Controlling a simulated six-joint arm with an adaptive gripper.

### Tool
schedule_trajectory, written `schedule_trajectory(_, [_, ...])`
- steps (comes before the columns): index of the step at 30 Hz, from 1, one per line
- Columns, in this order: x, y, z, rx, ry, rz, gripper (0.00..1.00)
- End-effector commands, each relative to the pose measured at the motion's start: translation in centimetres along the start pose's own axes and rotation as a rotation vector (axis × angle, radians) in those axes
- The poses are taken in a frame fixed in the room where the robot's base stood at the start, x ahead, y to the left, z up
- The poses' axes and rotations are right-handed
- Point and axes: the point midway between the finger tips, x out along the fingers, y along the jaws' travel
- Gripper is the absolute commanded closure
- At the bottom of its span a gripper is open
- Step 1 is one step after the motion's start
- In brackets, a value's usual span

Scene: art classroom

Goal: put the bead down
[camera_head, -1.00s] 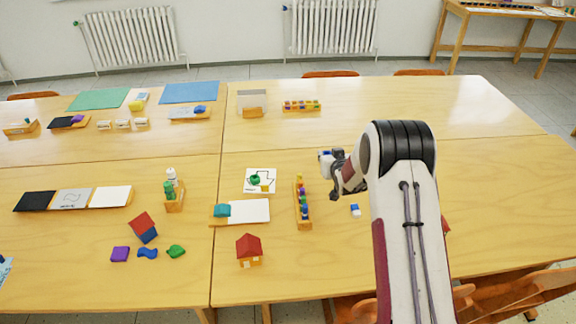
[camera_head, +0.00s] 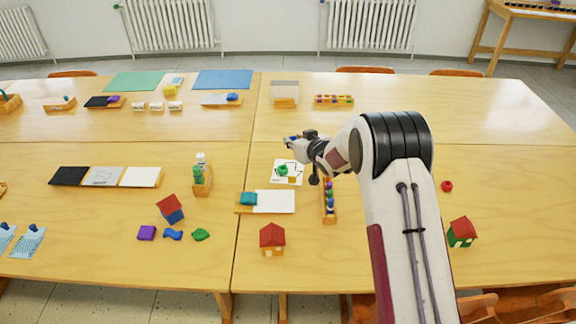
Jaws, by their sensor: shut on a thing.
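My gripper (camera_head: 293,142) is above the table, by the back edge of a white card (camera_head: 287,180) in the picture. It is shut, with a small blue spot at its tip that seems to be the bead (camera_head: 290,138); its shape is too small to make out. The card carries a black line and a green piece (camera_head: 282,170). A narrow wooden holder with coloured beads (camera_head: 329,202) stands just right of the card, partly hidden by my arm.
A wooden tray with a white sheet and teal block (camera_head: 268,201) lies in front of the card. A red-roofed house (camera_head: 272,240) stands nearer. A small red object (camera_head: 447,185) is to the right. The table behind the card is mostly clear.

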Motion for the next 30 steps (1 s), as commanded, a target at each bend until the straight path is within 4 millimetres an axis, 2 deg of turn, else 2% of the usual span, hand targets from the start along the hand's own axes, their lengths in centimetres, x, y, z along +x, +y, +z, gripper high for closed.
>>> schedule_trajectory(16, [0.2, 0.1, 0.4, 0.003, -0.001, 0.006, 0.85])
schedule_trajectory(30, [2.5, 0.1, 5.0, 0.004, -0.001, 0.006, 0.85])
